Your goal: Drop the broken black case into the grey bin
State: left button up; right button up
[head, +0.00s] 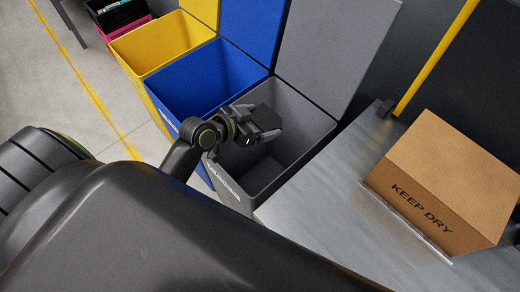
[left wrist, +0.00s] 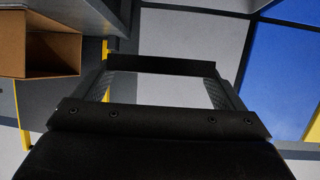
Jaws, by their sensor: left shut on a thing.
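My left gripper (head: 260,124) is shut on the black case (head: 267,116) and holds it over the open grey bin (head: 303,122). The case looks like a small dark block between the fingers; any break in it is too small to tell. In the left wrist view the case (left wrist: 160,65) shows as a dark bar between the two fingers. The bin's grey lid (head: 338,45) stands raised behind it. The gripper and case hide part of the bin's inside. My right gripper is not in view.
A blue bin (head: 200,85) and a yellow bin (head: 160,42) stand open left of the grey one. A grey metal surface (head: 345,190) lies to the right, bearing a cardboard box (head: 445,175) marked KEEP DRY. A yellow post (head: 435,58) rises behind.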

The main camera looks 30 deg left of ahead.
pick_arm(q)
jog(key=w+a+f+n+y+b, duration=0.1)
jog(key=w+a+f+b, duration=0.2)
jog(key=f, duration=0.6)
jog(key=w+a+f+y+b, duration=0.1)
jog(key=w+a+f+b, duration=0.2)
jog(key=f, duration=0.7)
jog(key=w+b, duration=0.2)
jog(key=w, duration=0.1)
jog(key=shift+n, duration=0.4)
jog(key=o, duration=0.7)
jog(key=shift+s, duration=0.1)
jog(key=v, duration=1.7)
jog(key=shift+s+f, duration=0.25)
jog(key=shift+s, duration=0.1)
